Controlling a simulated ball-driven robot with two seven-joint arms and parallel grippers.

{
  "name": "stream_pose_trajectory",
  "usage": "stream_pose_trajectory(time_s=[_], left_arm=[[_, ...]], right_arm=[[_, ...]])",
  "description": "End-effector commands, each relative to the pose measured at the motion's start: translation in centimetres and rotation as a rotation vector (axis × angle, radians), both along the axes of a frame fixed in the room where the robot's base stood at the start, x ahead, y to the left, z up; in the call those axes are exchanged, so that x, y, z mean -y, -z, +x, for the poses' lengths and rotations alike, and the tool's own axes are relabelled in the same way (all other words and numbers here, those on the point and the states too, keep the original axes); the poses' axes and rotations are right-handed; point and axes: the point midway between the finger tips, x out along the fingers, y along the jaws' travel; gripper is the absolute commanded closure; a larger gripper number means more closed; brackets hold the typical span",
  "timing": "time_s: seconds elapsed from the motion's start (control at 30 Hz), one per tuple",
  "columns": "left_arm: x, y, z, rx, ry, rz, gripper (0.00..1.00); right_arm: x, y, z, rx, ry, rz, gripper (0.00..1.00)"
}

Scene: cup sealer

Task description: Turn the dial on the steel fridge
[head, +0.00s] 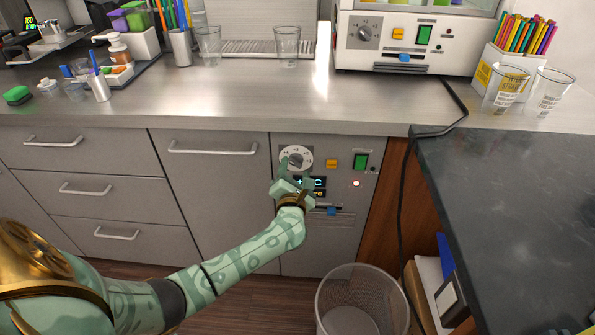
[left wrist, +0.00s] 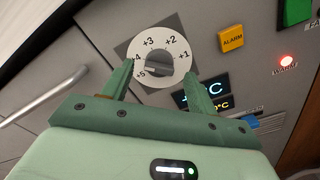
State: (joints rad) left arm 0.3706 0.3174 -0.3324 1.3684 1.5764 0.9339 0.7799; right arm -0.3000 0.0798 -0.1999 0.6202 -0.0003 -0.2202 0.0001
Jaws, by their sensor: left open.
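The dial (head: 296,158) is a round white disc with a grey knob, set high on the steel fridge front (head: 345,240) under the counter. In the left wrist view the dial (left wrist: 156,58) shows markings such as +1, +2 and +3 around its dark grey centre knob. My left gripper (head: 293,170) is open, with its green fingers (left wrist: 155,82) on either side of the lower part of the dial. I cannot tell whether the fingers touch the knob. The gripper partly covers the blue-lettered display (head: 317,184).
A yellow alarm button (head: 331,164), a green switch (head: 361,161) and a blue slider (head: 331,211) are on the same panel. A mesh bin (head: 362,290) stands in front. A black cable (head: 403,200) hangs to the right. Drawer handles (head: 212,149) stick out at left.

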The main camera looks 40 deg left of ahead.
Motion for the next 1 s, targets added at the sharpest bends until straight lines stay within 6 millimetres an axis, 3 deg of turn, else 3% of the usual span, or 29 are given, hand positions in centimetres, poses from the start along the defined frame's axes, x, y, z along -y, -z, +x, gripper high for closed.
stream_pose_trajectory(time_s=[0.2, 0.47, 0.6, 0.63, 1.0], left_arm=[[-0.89, 0.07, 1.49, 0.0, 0.0, 0.0, 0.41], [-0.95, -0.04, 1.55, 0.001, 0.0, -0.001, 0.41], [-0.94, -0.02, 1.54, 0.001, 0.0, -0.001, 0.8], [-0.94, -0.02, 1.54, 0.001, 0.0, -0.001, 0.86], [-0.9, -0.11, 1.51, -0.022, 0.0, 0.033, 0.86]], right_arm=[[-0.03, 0.56, -0.26, -0.006, 0.0, 0.0, 0.53], [-0.02, 0.52, -0.24, -0.005, 0.0, 0.0, 0.53], [-0.03, 0.53, -0.24, -0.005, 0.0, 0.0, 0.53], [-0.03, 0.53, -0.24, -0.005, 0.0, 0.0, 0.53], [-0.05, 0.15, -0.08, -0.001, 0.001, 0.001, 0.53]])
